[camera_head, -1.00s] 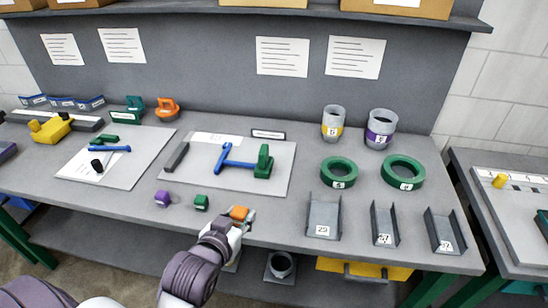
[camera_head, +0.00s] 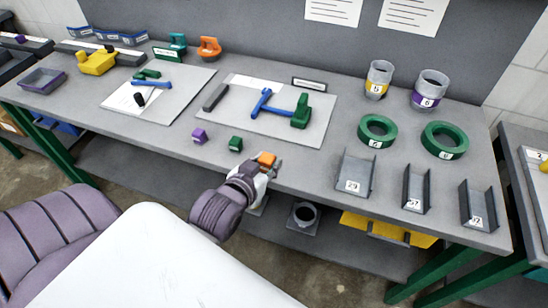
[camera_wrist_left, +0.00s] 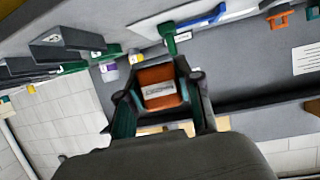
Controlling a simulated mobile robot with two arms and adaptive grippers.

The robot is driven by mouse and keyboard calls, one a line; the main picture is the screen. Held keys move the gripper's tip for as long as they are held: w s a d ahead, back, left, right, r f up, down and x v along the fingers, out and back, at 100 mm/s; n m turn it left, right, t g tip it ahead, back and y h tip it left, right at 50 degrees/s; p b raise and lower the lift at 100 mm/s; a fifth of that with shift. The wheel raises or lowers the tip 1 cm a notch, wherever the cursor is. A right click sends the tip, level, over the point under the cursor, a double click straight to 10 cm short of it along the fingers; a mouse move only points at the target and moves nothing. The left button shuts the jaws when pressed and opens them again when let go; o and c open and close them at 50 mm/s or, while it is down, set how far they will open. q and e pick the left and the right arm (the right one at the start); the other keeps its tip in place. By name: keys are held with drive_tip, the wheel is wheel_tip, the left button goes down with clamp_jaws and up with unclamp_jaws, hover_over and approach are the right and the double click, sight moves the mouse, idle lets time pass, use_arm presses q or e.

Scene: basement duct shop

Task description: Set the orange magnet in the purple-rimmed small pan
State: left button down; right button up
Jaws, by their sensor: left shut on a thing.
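The orange magnet (camera_head: 267,159) is a small block with a pale label. My left gripper (camera_head: 272,166) is shut on it at the front edge of the bench. In the left wrist view the magnet (camera_wrist_left: 160,88) sits between the two fingers (camera_wrist_left: 160,100). The purple-rimmed small pan (camera_head: 43,80) is a shallow grey tray at the far left of the bench in the head view, well away from the gripper. It looks empty. My right gripper is in neither view.
A green block (camera_head: 235,144) and a purple block (camera_head: 199,135) stand left of the gripper. Boards with blue and green tools (camera_head: 264,115) lie behind. A yellow object (camera_head: 97,62) is near the pan. Grey brackets (camera_head: 355,172) and green rings (camera_head: 378,131) stand to the right.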

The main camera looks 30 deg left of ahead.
use_arm(q)
drive_tip(key=shift+w, duration=0.1)
drive_tip(key=w+a+f, duration=0.1)
drive_tip(key=w+f, duration=0.1)
drive_tip(key=w, duration=0.1)
drive_tip(key=w+a+f, duration=0.2)
drive_tip(key=w, duration=0.1)
drive_tip(key=w+a+f+p, duration=0.1)
drive_tip(key=w+a+f, duration=0.1)
drive_tip(key=w, duration=0.2)
drive_tip(key=shift+a+f, duration=0.2)
drive_tip(key=shift+f, duration=0.5)
wheel_tip(320, 180, down, 3)
drive_tip(key=shift+r+p, duration=0.15)
drive_tip(key=shift+p, duration=0.65)
drive_tip(key=shift+f, duration=0.2)
drive_tip(key=shift+f, duration=0.25)
drive_tip(key=c, duration=0.8)
unclamp_jaws()
drive_tip(key=shift+o, duration=0.2)
